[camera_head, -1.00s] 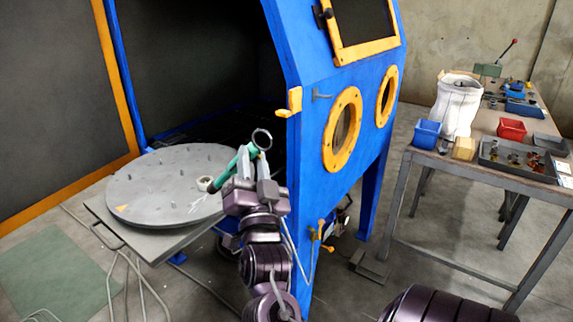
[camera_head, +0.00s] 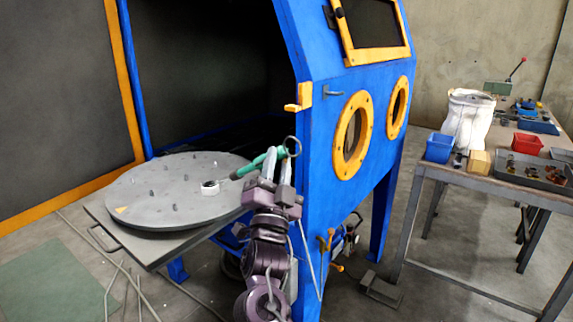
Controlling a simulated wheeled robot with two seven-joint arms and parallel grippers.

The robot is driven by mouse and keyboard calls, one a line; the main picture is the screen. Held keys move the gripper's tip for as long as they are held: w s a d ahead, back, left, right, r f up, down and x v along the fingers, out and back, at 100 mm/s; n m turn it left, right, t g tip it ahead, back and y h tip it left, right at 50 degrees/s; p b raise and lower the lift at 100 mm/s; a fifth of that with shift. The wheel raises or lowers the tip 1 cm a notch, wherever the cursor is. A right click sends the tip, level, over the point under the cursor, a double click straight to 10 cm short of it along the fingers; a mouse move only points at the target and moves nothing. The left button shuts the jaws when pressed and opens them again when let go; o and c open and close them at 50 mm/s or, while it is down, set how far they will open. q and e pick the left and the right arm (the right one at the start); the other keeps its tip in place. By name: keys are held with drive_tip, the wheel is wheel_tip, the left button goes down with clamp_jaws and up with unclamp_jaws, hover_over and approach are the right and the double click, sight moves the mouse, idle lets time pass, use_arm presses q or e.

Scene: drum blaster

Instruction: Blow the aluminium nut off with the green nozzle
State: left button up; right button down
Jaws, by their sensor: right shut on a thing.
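The aluminium nut (camera_head: 210,188) is a small pale ring lying on the grey round turntable (camera_head: 150,205), near its right side. My right gripper (camera_head: 277,165) is shut on the green nozzle (camera_head: 256,162), to the right of the nut. The nozzle slants down to the left. Its dark tip points at the nut and looks close to it, with a small gap in the picture. A dark ring shows at the nozzle's upper end. My left gripper is not in view.
The blue blast cabinet (camera_head: 335,180) stands right behind my right gripper, with its dark opening beyond the turntable. Several short pegs stand on the turntable. A workbench (camera_head: 455,177) with bins and a white bag (camera_head: 468,120) is at the right. Hoses lie on the floor.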

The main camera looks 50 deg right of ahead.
drive_tip(key=shift+w, duration=0.1)
drive_tip(key=shift+w+d, duration=0.1)
drive_tip(key=shift+w, duration=0.05)
idle(0.3)
drive_tip(key=shift+w+d, duration=0.45)
drive_tip(key=shift+w, duration=0.1)
idle(0.6)
wheel_tip(320, 180, up, 6)
drive_tip(key=p, duration=0.4)
drive_tip(key=shift+p, duration=0.35)
drive_tip(key=shift+a+f, duration=0.1)
